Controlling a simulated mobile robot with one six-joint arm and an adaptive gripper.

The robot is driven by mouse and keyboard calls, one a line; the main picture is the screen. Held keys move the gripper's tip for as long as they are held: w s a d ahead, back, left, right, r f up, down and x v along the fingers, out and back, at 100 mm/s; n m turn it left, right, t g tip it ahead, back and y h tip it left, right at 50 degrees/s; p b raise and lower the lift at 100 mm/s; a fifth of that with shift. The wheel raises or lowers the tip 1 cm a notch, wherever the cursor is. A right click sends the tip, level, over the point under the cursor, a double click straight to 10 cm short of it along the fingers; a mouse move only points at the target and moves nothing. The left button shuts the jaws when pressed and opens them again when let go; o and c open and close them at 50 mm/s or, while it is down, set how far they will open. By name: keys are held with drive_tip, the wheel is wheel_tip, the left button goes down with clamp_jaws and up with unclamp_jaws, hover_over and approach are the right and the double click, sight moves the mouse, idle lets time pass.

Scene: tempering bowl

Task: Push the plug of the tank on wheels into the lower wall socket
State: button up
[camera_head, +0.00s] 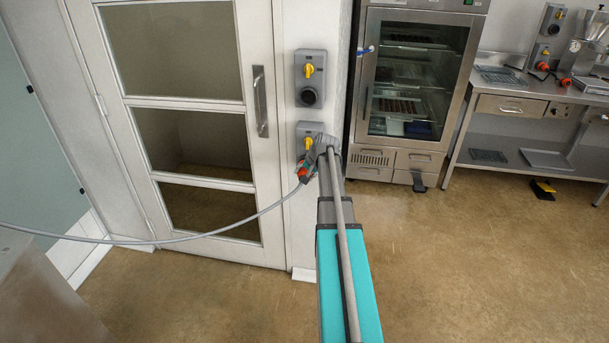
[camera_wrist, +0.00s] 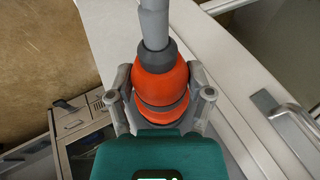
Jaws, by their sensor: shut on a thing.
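The lower wall socket (camera_head: 302,130) is a grey box with a yellow switch on the narrow white wall by the door. My gripper and arm hide its lower part. The orange-red plug (camera_head: 303,172) shows at the front of that socket, partly covered by my gripper (camera_head: 312,168). In the wrist view the plug (camera_wrist: 160,80) sits between the two fingers of my gripper (camera_wrist: 162,103), which is shut on it. A grey cable (camera_head: 215,232) hangs from the plug and runs out to the left. Whether the plug's face touches the socket is hidden. I cannot make out the tank.
An upper socket (camera_head: 310,75) of the same kind is just above, its round outlet empty. A white glazed door (camera_head: 198,180) with a handle (camera_head: 261,100) is left. A glass-fronted cabinet (camera_head: 412,80) and a steel bench (camera_head: 540,105) stand right.

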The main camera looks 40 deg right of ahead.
drive_tip(key=shift+w+d, duration=0.3)
idle(0.9)
drive_tip(key=o, duration=1.1)
drive_tip(key=shift+s+a, duration=0.1)
